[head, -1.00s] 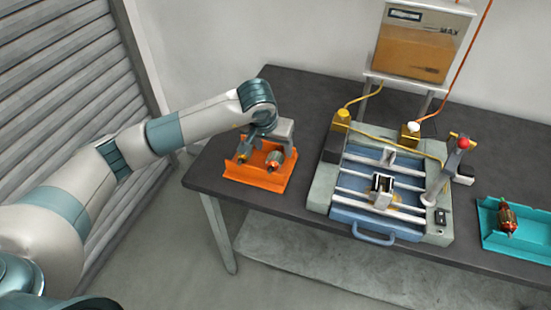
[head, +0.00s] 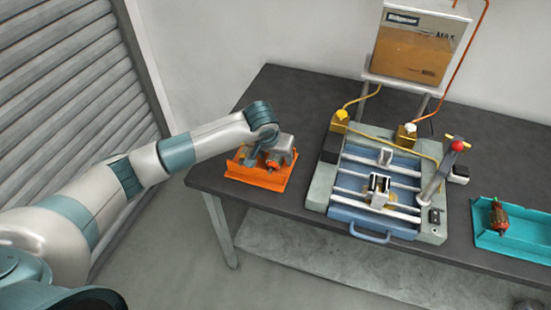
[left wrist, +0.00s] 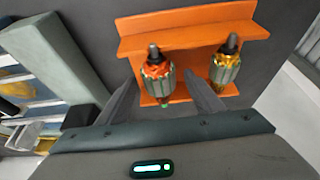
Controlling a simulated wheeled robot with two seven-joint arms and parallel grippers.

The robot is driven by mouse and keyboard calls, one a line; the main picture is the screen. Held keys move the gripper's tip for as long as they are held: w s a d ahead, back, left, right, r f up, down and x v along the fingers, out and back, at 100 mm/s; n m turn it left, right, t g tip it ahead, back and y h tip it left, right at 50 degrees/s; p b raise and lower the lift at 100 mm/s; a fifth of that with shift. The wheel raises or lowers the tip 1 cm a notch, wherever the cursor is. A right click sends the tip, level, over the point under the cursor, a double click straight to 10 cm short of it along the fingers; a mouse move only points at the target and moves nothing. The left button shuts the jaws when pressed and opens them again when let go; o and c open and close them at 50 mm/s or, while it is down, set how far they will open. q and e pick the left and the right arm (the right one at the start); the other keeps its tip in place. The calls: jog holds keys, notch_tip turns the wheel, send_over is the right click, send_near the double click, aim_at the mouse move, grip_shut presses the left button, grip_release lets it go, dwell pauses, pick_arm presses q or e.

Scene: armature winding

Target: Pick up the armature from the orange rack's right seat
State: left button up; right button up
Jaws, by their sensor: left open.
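The orange rack (head: 262,180) stands at the table's left end and also shows in the left wrist view (left wrist: 195,14). It holds two armatures. The right-seat armature (head: 272,164) has red-orange windings; in the wrist view it is on the left (left wrist: 158,76), shaft upward. The other armature, with yellow windings (left wrist: 224,70), sits beside it in the wrist view; my gripper mostly hides it in the head view. My left gripper (head: 267,158) is open, its fingers on either side of the right-seat armature (left wrist: 160,84); contact cannot be told. My right gripper is out of view.
The winding machine (head: 380,190) with a red-knobbed lever (head: 457,146) stands right of the rack, with bare table between. A teal tray (head: 515,240) holding another armature (head: 499,217) is at the far right.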

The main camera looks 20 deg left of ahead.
pick_arm(q)
jog(key=shift+c, duration=0.4)
jog(key=c, duration=1.4)
jog(key=shift+o, duration=0.2)
jog(key=shift+r, duration=0.15)
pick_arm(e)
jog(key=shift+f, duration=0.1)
